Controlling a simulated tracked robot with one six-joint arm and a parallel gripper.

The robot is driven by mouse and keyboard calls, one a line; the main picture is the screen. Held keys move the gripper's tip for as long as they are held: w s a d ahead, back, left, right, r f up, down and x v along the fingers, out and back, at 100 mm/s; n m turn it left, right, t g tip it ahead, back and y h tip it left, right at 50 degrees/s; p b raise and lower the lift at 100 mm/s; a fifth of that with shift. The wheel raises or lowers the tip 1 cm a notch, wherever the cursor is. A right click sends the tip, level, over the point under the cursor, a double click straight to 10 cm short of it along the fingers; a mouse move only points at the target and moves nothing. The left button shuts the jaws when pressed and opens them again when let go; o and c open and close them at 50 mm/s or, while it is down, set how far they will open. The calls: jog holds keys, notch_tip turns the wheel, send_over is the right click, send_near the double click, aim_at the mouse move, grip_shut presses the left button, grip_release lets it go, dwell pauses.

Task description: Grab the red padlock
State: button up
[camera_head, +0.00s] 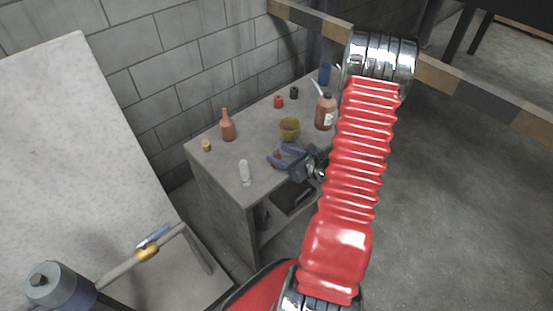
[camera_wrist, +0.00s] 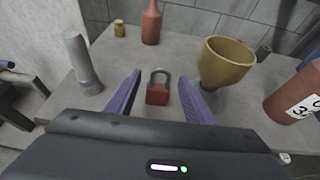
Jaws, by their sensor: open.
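A red padlock (camera_wrist: 157,94) with a grey shackle stands on the grey worktop in the wrist view. My gripper (camera_wrist: 159,82) is open, with one purple finger to the left of the padlock and one to the right. Gaps show between the padlock and both fingers, and nothing is held. In the head view my gripper (camera_head: 280,155) is low over the front part of the worktop. I cannot make out the padlock there; the gripper seems to hide it.
On the worktop (camera_head: 208,168) stand a pale flashlight (camera_head: 245,173), a small yellow item (camera_head: 206,146), a reddish bottle (camera_head: 228,128), a yellow cup (camera_head: 289,129) and a labelled brown bottle (camera_head: 325,112). A small red item (camera_head: 278,102) is farther back. A block wall (camera_head: 180,60) runs behind.

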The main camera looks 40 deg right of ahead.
jog(key=shift+c, duration=0.6)
jog(key=c, duration=1.1)
